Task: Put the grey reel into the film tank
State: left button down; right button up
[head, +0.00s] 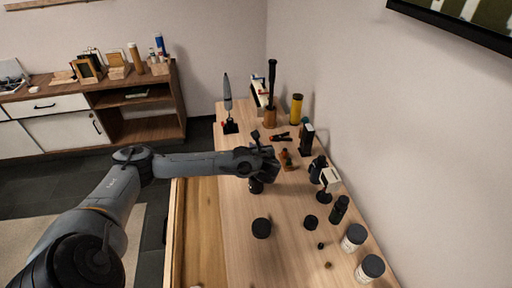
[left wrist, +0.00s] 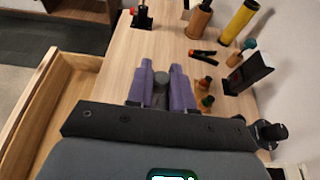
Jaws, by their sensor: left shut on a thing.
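My left gripper (head: 257,178) reaches in over the middle of the table. In the left wrist view its purple-padded fingers (left wrist: 161,90) are shut on a dark grey round piece (left wrist: 160,76), which looks like the grey reel. In the head view a dark round shape (head: 256,187) shows just under the gripper; the reel's lower part is hidden. A black round container (head: 261,228), which looks like the film tank, stands on the table nearer the front, apart from the gripper. A smaller black disc (head: 310,222) lies to its right, perhaps a lid. My right gripper is not in view.
White-labelled jars (head: 354,238) and a dark bottle (head: 339,209) line the wall side. A black box (head: 307,139), a yellow cylinder (head: 296,109) and orange-handled pliers (head: 281,137) stand or lie farther back. An open drawer (head: 200,232) juts out at the left.

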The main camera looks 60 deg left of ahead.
pick_arm(q)
jog(key=shift+d, duration=0.1)
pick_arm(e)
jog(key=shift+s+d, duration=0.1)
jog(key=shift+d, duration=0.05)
pick_arm(q)
jog(key=shift+f+b, duration=0.3)
jog(key=shift+f, duration=0.1)
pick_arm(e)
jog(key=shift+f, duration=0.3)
pick_arm(q)
notch_tip(320, 180, down, 2)
jog(key=shift+f+b, duration=0.25)
jog(key=shift+b, duration=0.9)
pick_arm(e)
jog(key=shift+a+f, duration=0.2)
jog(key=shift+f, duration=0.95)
pick_arm(q)
jog(key=shift+f+b, duration=1.05)
jog(key=shift+f, duration=0.2)
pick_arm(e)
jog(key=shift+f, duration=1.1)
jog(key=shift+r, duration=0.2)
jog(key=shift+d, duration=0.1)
pick_arm(q)
jog(key=shift+f+b, duration=0.45)
jog(key=shift+f, duration=0.15)
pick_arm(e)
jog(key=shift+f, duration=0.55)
